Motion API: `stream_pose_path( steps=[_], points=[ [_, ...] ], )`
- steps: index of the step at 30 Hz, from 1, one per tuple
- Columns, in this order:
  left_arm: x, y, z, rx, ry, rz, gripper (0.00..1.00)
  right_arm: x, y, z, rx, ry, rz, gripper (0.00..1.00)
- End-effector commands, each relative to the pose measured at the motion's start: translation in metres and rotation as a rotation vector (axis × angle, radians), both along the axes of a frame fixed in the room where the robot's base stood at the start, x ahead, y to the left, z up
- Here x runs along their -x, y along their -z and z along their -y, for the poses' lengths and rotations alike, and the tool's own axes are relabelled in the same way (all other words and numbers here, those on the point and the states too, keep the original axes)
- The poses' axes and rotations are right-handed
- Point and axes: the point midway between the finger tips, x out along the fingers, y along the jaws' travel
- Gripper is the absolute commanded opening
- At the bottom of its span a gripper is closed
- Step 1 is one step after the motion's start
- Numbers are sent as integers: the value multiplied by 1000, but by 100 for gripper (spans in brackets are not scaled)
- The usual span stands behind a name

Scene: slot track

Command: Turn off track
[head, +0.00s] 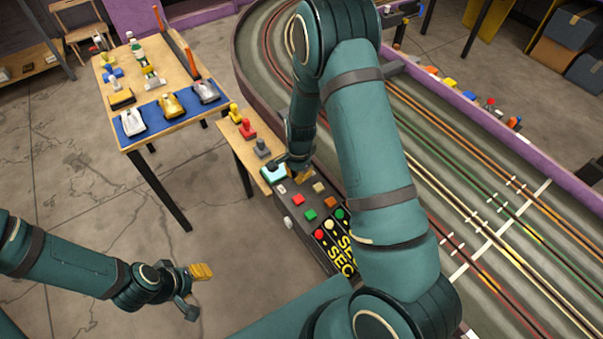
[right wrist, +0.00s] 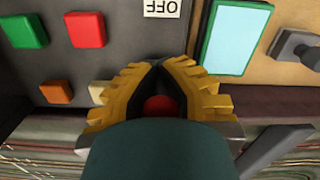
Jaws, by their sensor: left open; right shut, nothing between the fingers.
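The dark control panel (head: 289,206) stands beside the slot track (head: 420,115). It carries red (right wrist: 87,28), green (right wrist: 28,28), orange (right wrist: 56,92) and beige buttons. A white OFF label (right wrist: 163,8) shows in the right wrist view. My right gripper (head: 298,174) is over the panel's far end; in the right wrist view its fingers (right wrist: 159,68) are shut and empty. A round red part (right wrist: 160,106) shows in the gap behind the fingertips; I cannot tell whether they touch it. My left gripper (head: 200,289) is open, over bare floor and apart from everything.
A small wooden table with joysticks (head: 262,149) and a teal-framed screen (right wrist: 237,36) adjoins the panel. A larger table holds toy cars on a blue mat (head: 155,111). Red, white and green lights (head: 339,213) sit at the panel's near end. Floor is clear around my left gripper.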

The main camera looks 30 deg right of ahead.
Motion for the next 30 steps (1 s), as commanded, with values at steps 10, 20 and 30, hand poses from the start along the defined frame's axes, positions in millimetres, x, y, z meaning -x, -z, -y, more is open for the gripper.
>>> stream_pose_path(
  steps=[10,20,30],
  points=[
    [-8,-26,-2,-4,-15,20,47,1,-2,-8,295,-8,22,0],
    [-9,-26,-2,-5,-17,21,47,0,1,-11,475,-2,39,0],
    [-9,-26,-2,-4,-15,20,47,1,2,-12,541,3,43,0]
  ],
)
